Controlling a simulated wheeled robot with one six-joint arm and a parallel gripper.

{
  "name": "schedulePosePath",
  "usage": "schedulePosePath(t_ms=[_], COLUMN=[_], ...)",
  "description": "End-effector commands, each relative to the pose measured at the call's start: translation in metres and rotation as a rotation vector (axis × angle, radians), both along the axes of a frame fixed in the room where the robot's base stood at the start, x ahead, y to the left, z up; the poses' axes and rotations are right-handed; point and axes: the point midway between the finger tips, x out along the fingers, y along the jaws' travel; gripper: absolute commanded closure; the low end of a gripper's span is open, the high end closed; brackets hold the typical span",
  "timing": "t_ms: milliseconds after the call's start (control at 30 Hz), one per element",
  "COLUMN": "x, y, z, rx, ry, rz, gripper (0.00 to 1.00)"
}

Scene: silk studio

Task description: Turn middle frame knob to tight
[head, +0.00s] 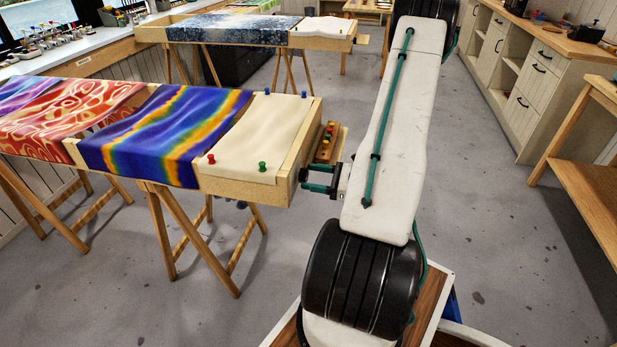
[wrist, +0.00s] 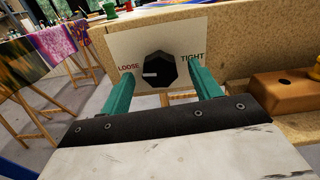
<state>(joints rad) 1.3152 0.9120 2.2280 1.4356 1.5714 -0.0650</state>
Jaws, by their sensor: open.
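A dark many-sided knob (wrist: 160,66) sits on a pale plate (wrist: 118,48) on the end of a wooden frame. The plate reads LOOSE at left and TIGHT at right. A light mark on the knob points left, toward LOOSE. My gripper (wrist: 162,77) is open, with one green finger at each side of the knob; I cannot tell whether they touch it. In the head view my gripper (head: 319,178) is at the right end of the nearest frame (head: 285,178), and the knob is hidden there.
A wooden tray (head: 328,142) with small coloured pieces is fixed beside the frame end; a wooden block (wrist: 290,90) is right of the knob. Cream, rainbow (head: 165,130) and red silks lie on the frame. Another frame (head: 340,38) stands behind. Floor is clear at right.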

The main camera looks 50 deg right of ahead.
Motion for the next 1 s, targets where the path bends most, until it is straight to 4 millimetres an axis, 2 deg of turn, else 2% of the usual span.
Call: schedulePosePath(t_ms=[133,433,600,1000], x=[0.0117,0.0141,0.014,0.0136], y=[0.0053,0.0065,0.0065,0.0075], z=[0.0001,0.0002,0.0002,-0.0001], rx=[-0.001,-0.001,0.0,0.052], ry=[0.0,0.0,0.0,0.022], rz=[0.002,0.002,0.002,0.004], gripper=[0.37,0.37,0.82,0.82])
